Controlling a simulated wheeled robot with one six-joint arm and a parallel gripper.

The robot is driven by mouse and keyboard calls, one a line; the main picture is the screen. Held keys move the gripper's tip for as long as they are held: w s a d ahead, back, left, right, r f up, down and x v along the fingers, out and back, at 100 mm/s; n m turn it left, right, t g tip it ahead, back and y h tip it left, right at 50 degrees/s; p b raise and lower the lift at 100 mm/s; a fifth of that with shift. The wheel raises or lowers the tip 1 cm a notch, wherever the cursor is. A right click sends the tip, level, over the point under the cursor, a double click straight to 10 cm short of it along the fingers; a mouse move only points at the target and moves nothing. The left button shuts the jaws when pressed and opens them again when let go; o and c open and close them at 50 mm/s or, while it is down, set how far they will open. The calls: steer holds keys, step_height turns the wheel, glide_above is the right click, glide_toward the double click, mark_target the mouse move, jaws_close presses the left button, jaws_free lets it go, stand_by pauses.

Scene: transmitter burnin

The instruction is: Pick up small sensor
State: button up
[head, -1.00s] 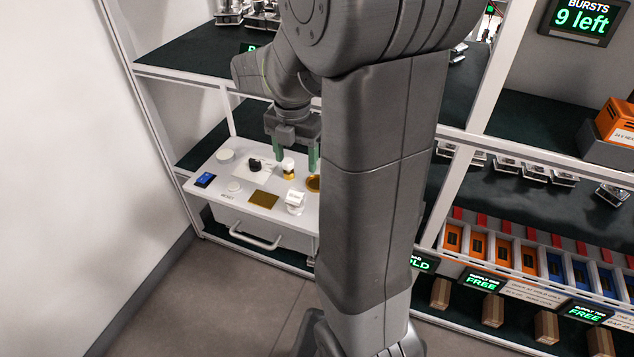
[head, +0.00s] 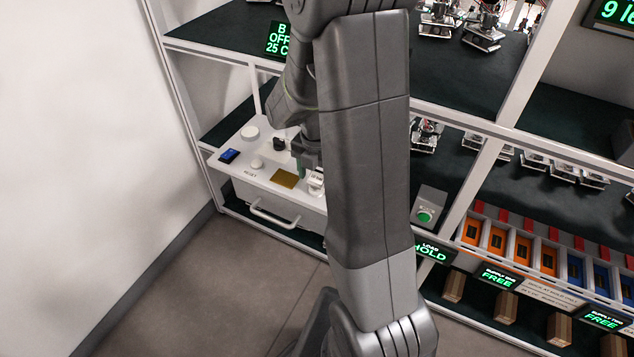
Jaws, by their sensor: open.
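My gripper (head: 303,166) is low over the white panel box (head: 240,176) on the shelf, mostly hidden behind my own arm. The small white-and-gold piece seen earlier between the fingers, perhaps the small sensor, is not visible now. A gold square plate (head: 285,178) lies on the panel left of the gripper.
The panel also carries a blue switch (head: 229,156), a black knob (head: 279,144) and a white round knob (head: 249,132). A box with a green button (head: 425,215) stands to the right. Orange and blue bins (head: 510,245) line the lower right shelf. A white wall is at left.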

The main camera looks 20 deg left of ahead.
steer(key=shift+f, duration=0.8)
steer(key=shift+c, duration=0.2)
